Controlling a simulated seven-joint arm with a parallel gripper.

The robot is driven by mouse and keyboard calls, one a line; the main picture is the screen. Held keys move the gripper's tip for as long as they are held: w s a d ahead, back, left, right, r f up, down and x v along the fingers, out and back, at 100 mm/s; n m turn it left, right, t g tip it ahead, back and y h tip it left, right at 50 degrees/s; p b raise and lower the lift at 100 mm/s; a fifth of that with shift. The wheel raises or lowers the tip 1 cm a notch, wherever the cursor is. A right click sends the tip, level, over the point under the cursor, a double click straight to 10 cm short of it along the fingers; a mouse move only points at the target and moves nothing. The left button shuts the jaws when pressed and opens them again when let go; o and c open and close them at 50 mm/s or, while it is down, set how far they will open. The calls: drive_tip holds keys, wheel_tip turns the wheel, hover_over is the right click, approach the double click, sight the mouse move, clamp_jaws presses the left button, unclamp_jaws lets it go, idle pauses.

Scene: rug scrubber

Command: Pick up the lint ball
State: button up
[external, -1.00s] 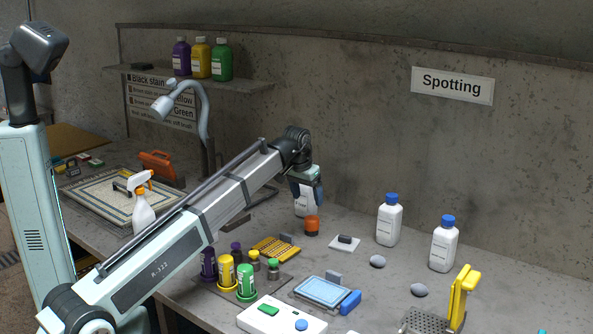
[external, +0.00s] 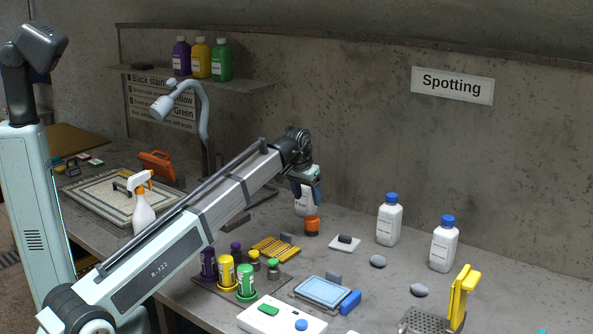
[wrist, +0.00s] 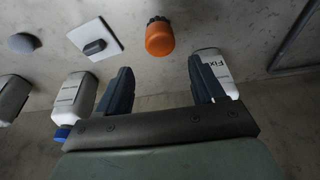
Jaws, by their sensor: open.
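Two rounded grey lumps rest on the bench. One lump (external: 377,261) is in front of the white bottles, and the other lump (external: 419,290) is further right; I cannot tell which is the lint ball. One grey lump (wrist: 24,43) also shows at the upper left of the wrist view. My gripper (external: 310,200) is left of both lumps and apart from them, near the back wall. In the wrist view its two dark fingers (wrist: 156,88) stand wide apart with nothing between them.
An orange-topped jar (external: 311,225) and a white bottle (wrist: 207,67) marked "Fix" are close to my gripper. A white pad with a dark block (external: 345,242) lies between jar and lumps. Blue-capped bottles (external: 389,222) (external: 443,245) stand behind the lumps. A yellow-handled tool (external: 461,292) stands right.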

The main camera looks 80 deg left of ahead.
drive_tip(key=r+m+h, duration=0.1)
drive_tip(key=r+m, duration=0.1)
drive_tip(key=m, duration=0.1)
hover_over(379, 256)
drive_tip(key=w+n+g, duration=0.1)
drive_tip(key=w+n, duration=0.1)
drive_tip(key=n, duration=0.4)
drive_tip(key=f+n, duration=0.2)
drive_tip(key=f, duration=0.1)
drive_tip(key=s+f+n, duration=0.1)
drive_tip(key=f+n, duration=0.1)
drive_tip(key=n, duration=0.1)
drive_tip(key=d+f+n+g+h, duration=0.1)
drive_tip(key=f+n, duration=0.2)
drive_tip(key=shift+s+f, duration=0.35)
drive_tip(key=shift+s, duration=0.05)
drive_tip(key=shift+s+a+f, duration=0.1)
drive_tip(key=shift+a+f, duration=0.15)
drive_tip(key=shift+f, duration=1.1)
drive_tip(key=shift+s+a+f, duration=0.1)
drive_tip(key=shift+a+f, duration=0.1)
drive_tip(key=shift+f, duration=1.1)
drive_tip(key=shift+c, duration=0.3)
drive_tip(key=c, duration=1)
